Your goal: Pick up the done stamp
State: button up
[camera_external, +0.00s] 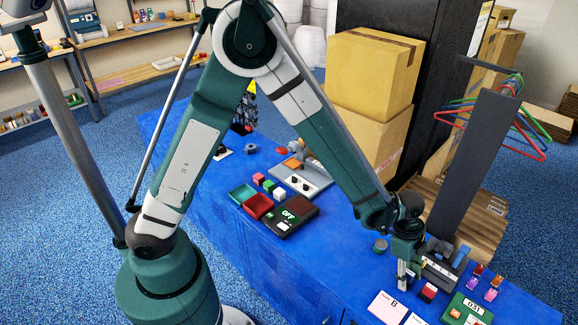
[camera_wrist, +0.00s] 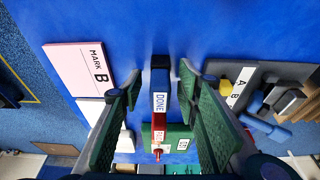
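The done stamp (camera_wrist: 160,84) is a narrow blue block with a white label reading DONE, seen in the wrist view. My gripper (camera_wrist: 161,74) is open, with its two green-padded fingers on either side of the stamp. A gap shows on each side of it, so I see no grip. A red block with a white label (camera_wrist: 159,125) sits just below the done stamp in the wrist view. In the external view my gripper (camera_external: 403,274) points down low over the blue table, and the done stamp is not clearly visible there.
A pink MARK B card (camera_external: 388,307) lies near the gripper. A red-topped block (camera_external: 428,292), a green timer box (camera_external: 467,309) and a dark A/B rack (camera_external: 441,269) are close on the right. Several small coloured bottles (camera_external: 491,294) stand farther right. Cartons (camera_external: 372,70) stand behind.

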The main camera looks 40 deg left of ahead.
aim_at(409, 272)
jog(key=shift+c, duration=0.2)
jog(key=c, duration=0.9)
jog(key=shift+r, duration=0.1)
jog(key=shift+c, duration=0.2)
jog(key=shift+r+p, duration=1.25)
jog(key=shift+r, duration=3.7)
